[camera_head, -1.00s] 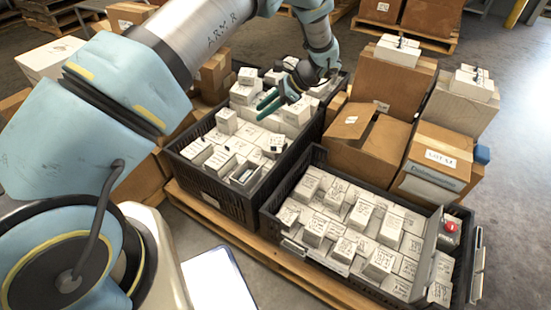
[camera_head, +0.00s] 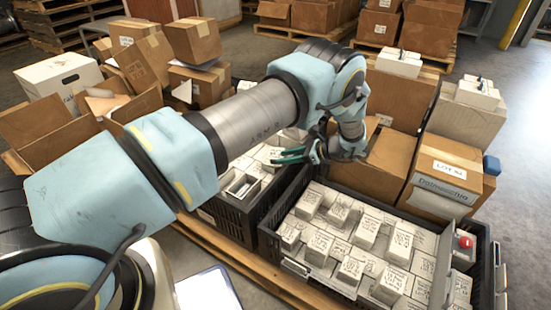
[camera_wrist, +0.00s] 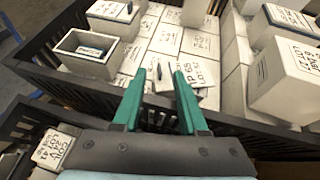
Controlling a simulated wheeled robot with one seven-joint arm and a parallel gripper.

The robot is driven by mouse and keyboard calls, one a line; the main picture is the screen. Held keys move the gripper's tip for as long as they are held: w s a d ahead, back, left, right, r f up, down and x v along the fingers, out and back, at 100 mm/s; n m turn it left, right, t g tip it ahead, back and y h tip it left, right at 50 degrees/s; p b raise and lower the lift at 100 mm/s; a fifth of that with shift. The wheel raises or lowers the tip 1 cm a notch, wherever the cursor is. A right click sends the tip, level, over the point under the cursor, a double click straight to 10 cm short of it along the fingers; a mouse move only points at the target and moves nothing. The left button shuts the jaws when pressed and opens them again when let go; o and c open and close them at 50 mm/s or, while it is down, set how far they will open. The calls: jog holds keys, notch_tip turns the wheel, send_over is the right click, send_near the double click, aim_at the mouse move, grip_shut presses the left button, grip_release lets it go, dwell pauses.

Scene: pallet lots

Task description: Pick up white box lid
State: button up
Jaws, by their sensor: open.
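My gripper (camera_wrist: 159,78) is open and empty, its two green fingers parted. It also shows in the head view (camera_head: 290,156), over the edge of the rear black crate (camera_head: 275,218). In the wrist view, a flat white piece with writing, which looks like a box lid (camera_wrist: 205,72), lies slightly tilted just beyond the right fingertip. A dark mark or slim object shows by it. An open white box (camera_wrist: 88,54) without a lid stands to the left, with a dark blue item inside; it also shows in the head view (camera_head: 242,186). The arm hides part of the crate.
Closed white boxes fill the crate, and taller ones (camera_wrist: 290,80) stand at the right of the wrist view. A second black crate (camera_head: 325,279) of white boxes is in front. Cardboard boxes (camera_head: 388,165) stand behind. A red button (camera_head: 465,242) is at the right.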

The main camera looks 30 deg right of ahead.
aim_at(272, 160)
jog(key=x, duration=0.4)
jog(key=shift+w+a+f+b, duration=0.2)
jog(key=shift+a+b, duration=0.1)
jog(key=shift+c, duration=0.3)
grip_shut()
